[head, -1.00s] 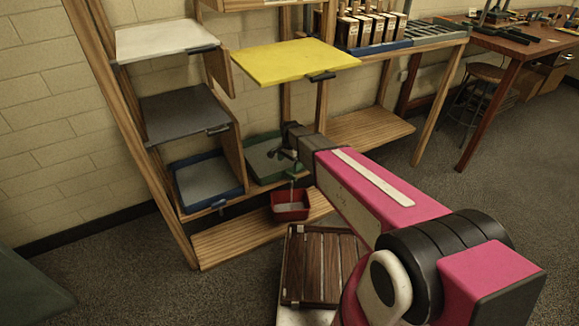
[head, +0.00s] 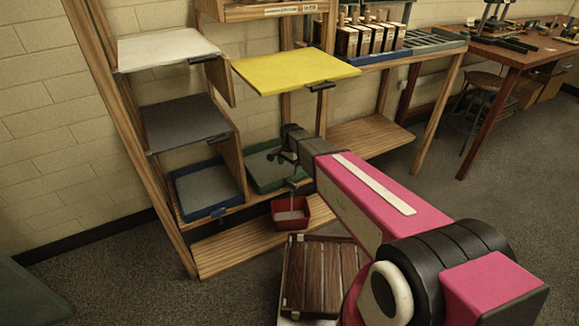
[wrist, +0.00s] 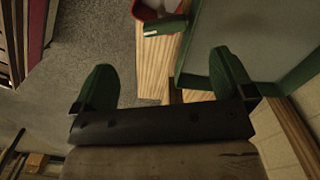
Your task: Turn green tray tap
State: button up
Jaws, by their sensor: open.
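The green tray (head: 262,185) sits on the low shelf, right of the blue tray; its green rim and grey inside also show at right in the wrist view (wrist: 292,75). Its green tap (wrist: 166,27), with a pale mark on the end, sticks out from the tray's front over a red tub (wrist: 150,8). In the head view the tap (head: 291,184) is small and partly unclear. My gripper (wrist: 162,62) is open and empty, its green fingers spread wide. The tap lies ahead of the gap between the fingertips, apart from them. In the head view my gripper (head: 286,158) is over the tray's right front side.
The red tub (head: 290,216) stands on the bottom board. The blue tray (head: 180,197) is to the left. The yellow board (head: 290,66) juts out above. A dark slatted wooden thing (head: 322,275) lies in front, below my arm. Open floor lies left and right.

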jog(key=shift+r, duration=0.1)
notch_tip(320, 180, up, 11)
jog(key=shift+w+f, duration=0.2)
jog(key=shift+d, duration=0.1)
jog(key=shift+f, duration=0.1)
jog(key=c, duration=0.7)
jog(key=shift+f+n, duration=0.2)
jog(key=shift+n, duration=0.1)
jog(key=c, duration=0.3)
jog(key=n, duration=1.6)
send_over(291, 182)
notch_tip(291, 182, down, 10)
jog(key=f, duration=0.1)
jog(key=shift+n, duration=0.8)
notch_tip(291, 182, down, 12)
jog(key=shift+r, duration=0.25)
jog(key=shift+c, duration=0.3)
